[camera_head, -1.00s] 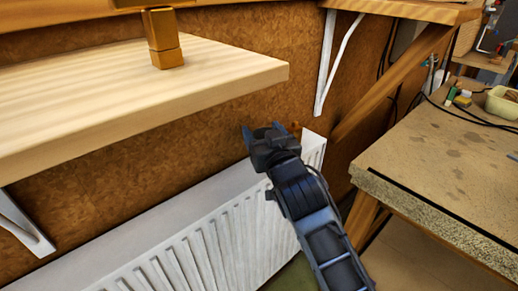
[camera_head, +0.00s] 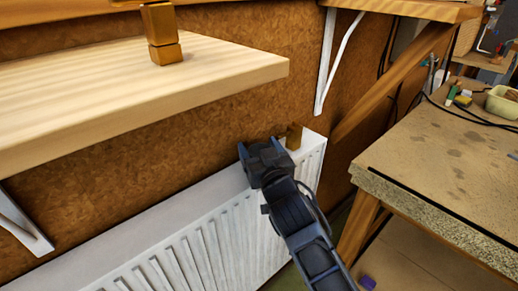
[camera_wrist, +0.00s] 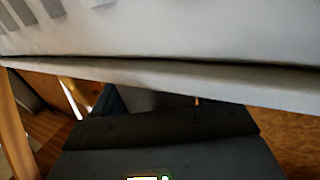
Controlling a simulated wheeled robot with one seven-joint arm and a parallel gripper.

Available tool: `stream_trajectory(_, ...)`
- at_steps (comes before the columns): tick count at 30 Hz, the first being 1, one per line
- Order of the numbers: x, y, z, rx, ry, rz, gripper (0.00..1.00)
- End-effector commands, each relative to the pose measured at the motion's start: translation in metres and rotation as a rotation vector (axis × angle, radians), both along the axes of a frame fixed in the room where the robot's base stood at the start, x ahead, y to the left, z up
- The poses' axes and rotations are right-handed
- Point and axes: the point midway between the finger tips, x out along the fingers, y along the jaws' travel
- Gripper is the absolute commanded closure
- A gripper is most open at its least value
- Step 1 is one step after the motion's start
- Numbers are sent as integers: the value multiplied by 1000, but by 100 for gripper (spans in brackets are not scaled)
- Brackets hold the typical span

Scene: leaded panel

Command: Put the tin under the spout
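My gripper (camera_head: 262,150) hangs over the top of the white radiator, below and right of the shelf, its fingertips apart with nothing seen between them. A small brown block-like piece (camera_head: 294,137) shows just right of the fingers, by the radiator's far end; I cannot tell whether it is the tin. On the shelf (camera_head: 225,75) stands an amber upright (camera_head: 158,22) over a short amber block (camera_head: 166,53); I cannot tell whether either is the spout or the tin. The wrist view shows the dark gripper body (camera_wrist: 165,140) below a pale surface, with no tin recognisable.
The white radiator (camera_head: 170,235) runs along the brown wall under the shelf. A stained workbench (camera_head: 455,160) is at the right, with a pale bowl (camera_head: 503,102) and cables at its back. A wooden brace (camera_head: 395,80) crosses behind. A small purple thing (camera_head: 368,283) lies low down.

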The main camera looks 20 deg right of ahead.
Motion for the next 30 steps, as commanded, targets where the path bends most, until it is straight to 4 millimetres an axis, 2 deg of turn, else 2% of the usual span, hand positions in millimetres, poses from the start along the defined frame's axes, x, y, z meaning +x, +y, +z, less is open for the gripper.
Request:
stream_trajectory(11, 0, 0, 6, 0, 0, 0, 22)
stream_trajectory(14, -14, 2, 1, 0, 1, 1, 22)
stream_trajectory(24, -83, 9, 0, 1, 1, 1, 22)
stream_trajectory(30, -110, 12, 2, 0, 0, 0, 22)
